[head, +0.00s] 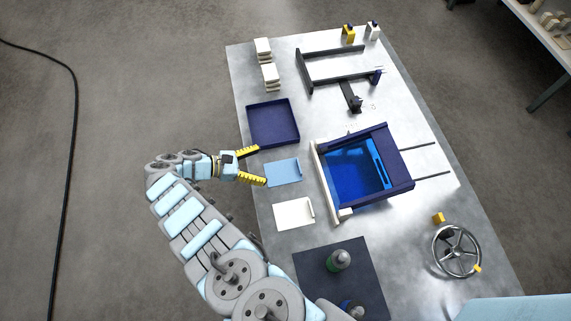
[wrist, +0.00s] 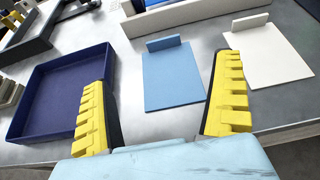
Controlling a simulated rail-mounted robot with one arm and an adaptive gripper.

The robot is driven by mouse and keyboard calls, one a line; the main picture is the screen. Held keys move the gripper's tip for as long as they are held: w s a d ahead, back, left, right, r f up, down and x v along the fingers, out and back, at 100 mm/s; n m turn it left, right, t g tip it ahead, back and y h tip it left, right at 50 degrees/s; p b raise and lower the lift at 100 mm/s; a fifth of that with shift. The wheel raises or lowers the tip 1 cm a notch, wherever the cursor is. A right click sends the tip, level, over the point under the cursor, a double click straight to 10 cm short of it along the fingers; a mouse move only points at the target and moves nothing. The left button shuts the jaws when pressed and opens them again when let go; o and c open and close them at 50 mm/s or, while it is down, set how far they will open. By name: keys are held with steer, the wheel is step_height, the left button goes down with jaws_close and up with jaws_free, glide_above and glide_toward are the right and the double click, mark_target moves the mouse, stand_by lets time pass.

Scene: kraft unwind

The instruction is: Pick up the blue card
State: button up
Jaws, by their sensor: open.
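The blue card (head: 284,172) is a flat light-blue sheet with a small upright tab at one edge, lying on the metal table. In the wrist view the blue card (wrist: 172,78) lies ahead, between the lines of my two yellow ribbed fingers. My gripper (head: 258,166) is open and empty at the table's left edge in the head view, beside the card's near side. The open fingers of my gripper also show in the wrist view (wrist: 160,95). I cannot tell their height above the table.
A navy tray (head: 297,140) lies beside the card, and a white card (head: 288,214) with a tab is on its other side. A blue-lined box frame (head: 320,165) stands beyond. A dark mat (head: 313,274) holds bottles. A handwheel (head: 457,251) is at the right.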

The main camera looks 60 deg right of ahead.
glide_toward(298, 166)
steer(key=s+d, duration=0.3)
steer(key=s, duration=0.1)
steer(key=shift+d+f+p, duration=0.15)
steer(key=shift+f+p, duration=0.15)
steer(key=shift+p, duration=0.1)
steer(key=shift+a+f+b+x, duration=0.1)
steer(key=shift+f+b+x, duration=0.1)
steer(key=shift+x, duration=1.1)
steer(key=shift+a+f+b+x, duration=0.1)
steer(key=shift+b+x, duration=0.05)
steer(key=shift+x, duration=1.15)
steer(key=shift+c, duration=0.5)
steer(key=c, duration=0.9)
